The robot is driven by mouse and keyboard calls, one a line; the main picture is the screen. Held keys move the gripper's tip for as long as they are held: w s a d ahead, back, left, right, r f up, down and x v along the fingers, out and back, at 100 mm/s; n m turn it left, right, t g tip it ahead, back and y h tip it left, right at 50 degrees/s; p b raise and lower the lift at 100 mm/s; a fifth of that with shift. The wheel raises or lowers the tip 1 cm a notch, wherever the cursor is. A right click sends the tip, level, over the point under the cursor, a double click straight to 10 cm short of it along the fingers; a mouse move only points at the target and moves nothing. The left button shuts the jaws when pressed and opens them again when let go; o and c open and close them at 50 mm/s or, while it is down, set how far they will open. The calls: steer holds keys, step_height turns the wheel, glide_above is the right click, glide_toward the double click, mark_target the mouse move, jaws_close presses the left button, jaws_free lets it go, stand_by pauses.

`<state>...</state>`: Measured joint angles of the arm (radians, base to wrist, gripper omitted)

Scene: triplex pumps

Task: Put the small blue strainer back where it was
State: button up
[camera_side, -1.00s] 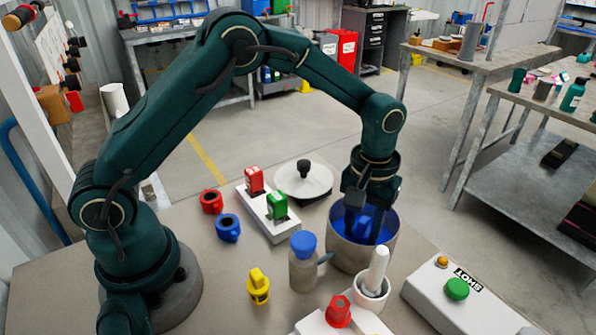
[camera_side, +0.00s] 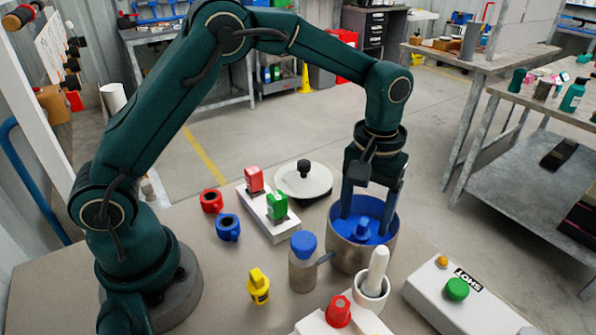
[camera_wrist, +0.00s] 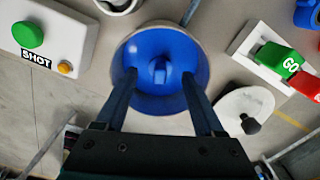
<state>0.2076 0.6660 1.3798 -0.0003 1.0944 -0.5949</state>
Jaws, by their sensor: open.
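The small blue strainer (camera_side: 363,229) sits in the mouth of a grey metal pot (camera_side: 347,256), with its raised blue knob in the middle. In the wrist view the strainer (camera_wrist: 160,68) fills the inside of the pot's rim (camera_wrist: 203,58). My gripper (camera_side: 371,222) is above the pot, pointing down, with its fingers spread apart. In the wrist view my gripper (camera_wrist: 160,78) has one finger on each side of the knob, with clear gaps, and holds nothing.
A white mortar with a pestle (camera_side: 376,270) and a grey bottle with a blue cap (camera_side: 303,265) stand close to the pot. A SHOT button box (camera_side: 460,300) is at right. Red and green blocks (camera_side: 268,210) stand left.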

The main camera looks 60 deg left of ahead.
steer(key=shift+r, duration=0.5)
steer(key=s+a+r+m+t, duration=0.2)
steer(key=s+a+r, duration=0.1)
steer(key=s, duration=0.5)
steer(key=s+a+r+m+t, duration=0.2)
steer(key=s+a+r+t, duration=0.1)
steer(key=s+r, duration=0.3)
steer(key=shift+s+a+r, duration=0.15)
steer(key=shift+s+a, duration=0.25)
steer(key=shift+s, duration=0.7)
steer(key=shift+o, duration=0.5)
steer(key=shift+s+a+t, duration=0.1)
steer(key=shift+s+t, duration=0.2)
steer(key=shift+s, duration=0.05)
